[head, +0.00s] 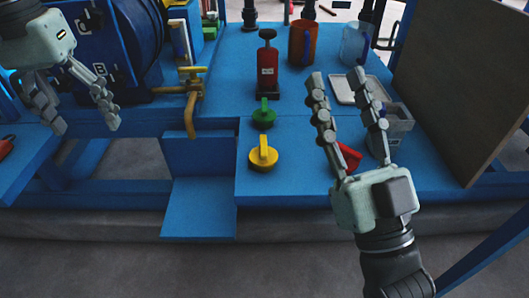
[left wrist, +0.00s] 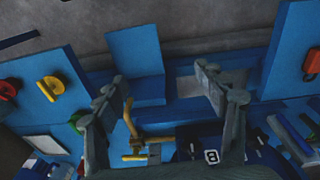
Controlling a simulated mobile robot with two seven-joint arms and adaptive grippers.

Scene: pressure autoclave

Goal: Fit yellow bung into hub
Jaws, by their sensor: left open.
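The yellow bung (head: 263,158) stands on the blue bench near its front edge, with its raised grip bar up. It also shows at the left of the left wrist view (left wrist: 50,87). My left gripper (head: 87,127) is open and empty at the upper left, well apart from the bung, in front of the blue drum. Its two spread fingers show in the left wrist view (left wrist: 160,80). My right gripper (head: 336,76) is open over the bench's right part, right of the yellow bung. I cannot make out the hub for certain in either view.
A green bung (head: 263,115) stands behind the yellow one. A red bung (head: 348,157) is partly hidden by my right gripper. A brass tap (head: 192,95), a red bottle jack (head: 267,70) and the blue drum (head: 115,45) stand behind. The low blue shelf (head: 200,205) is clear.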

